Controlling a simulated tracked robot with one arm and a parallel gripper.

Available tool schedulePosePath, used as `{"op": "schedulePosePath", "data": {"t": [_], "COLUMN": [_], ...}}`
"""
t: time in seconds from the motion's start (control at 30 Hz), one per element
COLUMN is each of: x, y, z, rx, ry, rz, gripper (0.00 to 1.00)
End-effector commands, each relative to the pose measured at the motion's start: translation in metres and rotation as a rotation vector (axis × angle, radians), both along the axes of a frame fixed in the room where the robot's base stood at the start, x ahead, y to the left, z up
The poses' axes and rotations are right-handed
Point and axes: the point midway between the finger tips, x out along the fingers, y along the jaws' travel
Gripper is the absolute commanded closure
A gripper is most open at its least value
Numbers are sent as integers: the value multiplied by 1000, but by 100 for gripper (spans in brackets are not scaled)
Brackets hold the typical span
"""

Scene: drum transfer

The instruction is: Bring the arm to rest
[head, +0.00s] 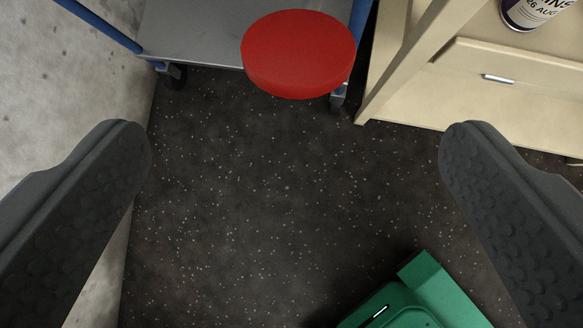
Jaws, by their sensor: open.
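My gripper (295,165) is open in the head view, its two dark textured fingers wide apart at the left and right edges. Nothing is between the fingers except the view of the dark speckled floor (280,200) below. The rest of the arm is out of view.
A red round disc-like top (298,52) stands ahead, in front of a blue-framed cart with a grey shelf (195,35) on casters. Beige shelving (440,95) at upper right bears a labelled can (530,12). A green object (425,295) is at the bottom right. A concrete wall (70,90) is at left.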

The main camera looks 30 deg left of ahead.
Motion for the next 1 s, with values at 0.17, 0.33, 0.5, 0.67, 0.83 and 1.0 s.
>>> {"op": "schedulePosePath", "data": {"t": [0.17,0.33,0.5,0.67,0.83,1.0], "x": [0,1,18,56,87,97], "y": [0,0,7,30,60,86], "z": [0,0,25,94,188,284], "rx": [-1,0,16,55,87,90], "ry": [-1,-2,-44,-145,-252,-346], "rz": [0,0,26,113,233,348], "gripper": [14,14,14,14,14,14]}}
